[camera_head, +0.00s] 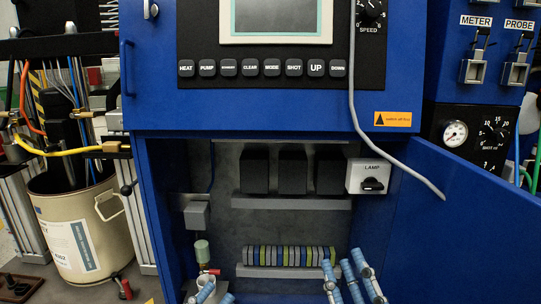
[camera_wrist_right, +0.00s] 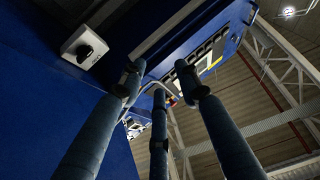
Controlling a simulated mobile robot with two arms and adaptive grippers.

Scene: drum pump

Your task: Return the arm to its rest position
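My right gripper (camera_head: 348,272) is low at the front of the open blue cabinet, right of centre in the head view, with its light-blue fingers pointing up. In the right wrist view my right gripper (camera_wrist_right: 158,82) shows its three fingers spread apart with nothing between them. My left gripper (camera_head: 208,291) is at the bottom edge of the head view, left of the right one. Only its fingertips show, so how far it is open cannot be told. Both arms are below the picture.
The blue cabinet (camera_head: 158,215) holds a white LAMP switch box (camera_head: 368,175), which also shows in the right wrist view (camera_wrist_right: 84,46). A row of terminals (camera_head: 290,256) is low inside. The cabinet door (camera_head: 465,235) stands open at right. A beige drum (camera_head: 80,230) stands at left.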

